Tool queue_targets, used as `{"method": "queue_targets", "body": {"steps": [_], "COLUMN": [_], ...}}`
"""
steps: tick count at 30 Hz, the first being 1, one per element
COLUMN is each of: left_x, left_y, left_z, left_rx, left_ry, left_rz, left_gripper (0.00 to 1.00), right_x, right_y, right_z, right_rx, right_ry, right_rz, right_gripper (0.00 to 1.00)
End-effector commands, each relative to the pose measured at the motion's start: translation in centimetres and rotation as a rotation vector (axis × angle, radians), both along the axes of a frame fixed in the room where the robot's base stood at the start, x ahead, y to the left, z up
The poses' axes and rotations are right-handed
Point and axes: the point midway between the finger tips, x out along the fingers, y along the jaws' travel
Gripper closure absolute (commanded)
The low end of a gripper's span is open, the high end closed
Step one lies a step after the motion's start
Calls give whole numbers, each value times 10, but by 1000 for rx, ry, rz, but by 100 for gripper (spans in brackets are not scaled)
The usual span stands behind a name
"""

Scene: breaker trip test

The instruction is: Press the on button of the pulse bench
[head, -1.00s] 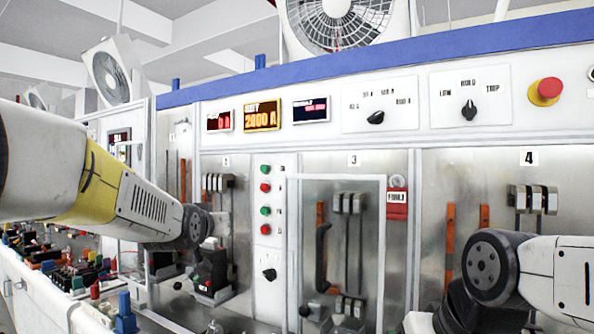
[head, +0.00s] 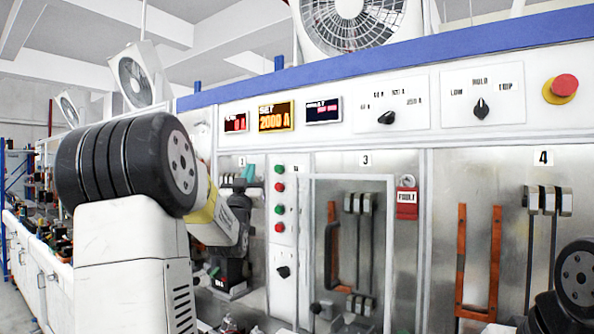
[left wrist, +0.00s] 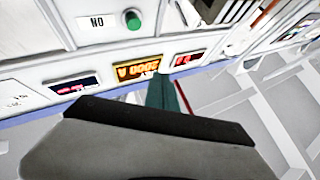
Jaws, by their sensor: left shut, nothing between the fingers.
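The pulse bench is a long panel (head: 340,137) with a blue top strip. A column of round buttons runs down it: a top green button (head: 279,169), a red one (head: 280,187), a lower green one (head: 279,209) and a lower red one (head: 278,228). In the left wrist view, upside down, a green button (left wrist: 133,20) sits beside an ON label (left wrist: 97,22). My left gripper (head: 250,172) has teal fingers, shut and empty, just left of the top green button and seemingly apart from it. The fingers also show in the left wrist view (left wrist: 162,92). My right gripper is out of view.
Above the buttons are red and amber displays (head: 276,117), rotary knobs and a red emergency button (head: 564,87). A framed clear door (head: 390,250) stands right of the buttons. A red tag (head: 407,203) hangs beside it. A cluttered bench runs along the left.

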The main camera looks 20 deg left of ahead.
Motion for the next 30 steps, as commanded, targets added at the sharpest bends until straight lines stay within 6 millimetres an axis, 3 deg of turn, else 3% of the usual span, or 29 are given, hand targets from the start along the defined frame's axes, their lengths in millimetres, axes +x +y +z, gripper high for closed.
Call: {"method": "queue_targets", "body": {"steps": [8,21,30], "left_x": [9,64,83], "left_y": [-4,-23,-29], "left_z": [-1,0,0], "left_rx": [0,-1,0], "left_ry": [2,1,2], "left_rz": [-2,-2,0], "left_gripper": [100,100,100], "right_x": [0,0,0], "right_y": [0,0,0], "right_z": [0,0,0], "right_rx": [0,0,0], "right_ry": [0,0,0], "right_rz": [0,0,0], "right_gripper": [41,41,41]}}
